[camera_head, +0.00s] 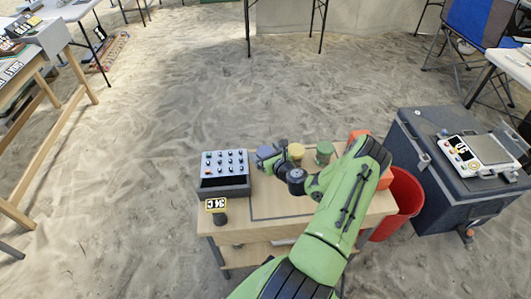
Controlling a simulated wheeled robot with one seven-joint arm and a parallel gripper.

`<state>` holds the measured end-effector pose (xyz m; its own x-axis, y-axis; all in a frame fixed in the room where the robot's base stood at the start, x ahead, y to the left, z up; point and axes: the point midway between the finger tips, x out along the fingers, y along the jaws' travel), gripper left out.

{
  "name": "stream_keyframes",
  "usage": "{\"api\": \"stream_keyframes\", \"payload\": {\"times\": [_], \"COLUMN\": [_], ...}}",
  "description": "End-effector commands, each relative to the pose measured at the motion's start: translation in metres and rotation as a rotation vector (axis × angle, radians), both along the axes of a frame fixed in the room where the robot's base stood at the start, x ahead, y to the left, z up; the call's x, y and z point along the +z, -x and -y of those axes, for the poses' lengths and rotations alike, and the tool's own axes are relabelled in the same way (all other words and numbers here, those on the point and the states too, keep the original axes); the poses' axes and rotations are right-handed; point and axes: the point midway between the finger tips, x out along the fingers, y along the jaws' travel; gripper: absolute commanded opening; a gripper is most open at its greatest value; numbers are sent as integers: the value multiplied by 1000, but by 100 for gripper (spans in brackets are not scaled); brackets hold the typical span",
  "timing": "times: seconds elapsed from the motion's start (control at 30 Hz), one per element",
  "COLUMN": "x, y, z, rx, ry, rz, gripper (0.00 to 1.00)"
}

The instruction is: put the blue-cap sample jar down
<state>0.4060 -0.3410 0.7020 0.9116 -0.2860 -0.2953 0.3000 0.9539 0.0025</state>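The blue-cap sample jar (264,151) is at the far left part of the wooden cart top (262,207), with only its blue-grey cap clearly showing. My gripper (267,160) is right at this jar and covers most of its body. The fingers are too small and overlapped to tell whether they are closed on it. I cannot tell whether the jar's base touches the cart top. A yellow-cap jar (296,150) and a green-cap jar (324,148) stand to its right.
A box with several knobs (225,163) stands at the cart's left, with a numbered tag (216,204) in front. An orange object (358,135) is behind my arm. A red bucket (405,190) and a dark cooler (430,165) bearing a scale (480,152) stand right.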

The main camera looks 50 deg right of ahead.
Motion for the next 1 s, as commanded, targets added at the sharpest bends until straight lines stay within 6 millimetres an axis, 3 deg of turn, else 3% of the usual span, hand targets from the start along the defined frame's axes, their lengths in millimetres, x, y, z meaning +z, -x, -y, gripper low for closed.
{"api": "stream_keyframes", "payload": {"times": [0.27, 0.37, 0.7, 0.83, 1.0], "x": [5, 8, 34, 38, 40], "y": [0, 15, 94, 107, 109], "z": [0, -4, -28, -33, -35], "rx": [0, -2, -4, -1, 6], "ry": [1, -3, -4, -2, 6], "rz": [1, -2, -1, 1, -1], "gripper": [93, 93, 93, 93, 93]}}
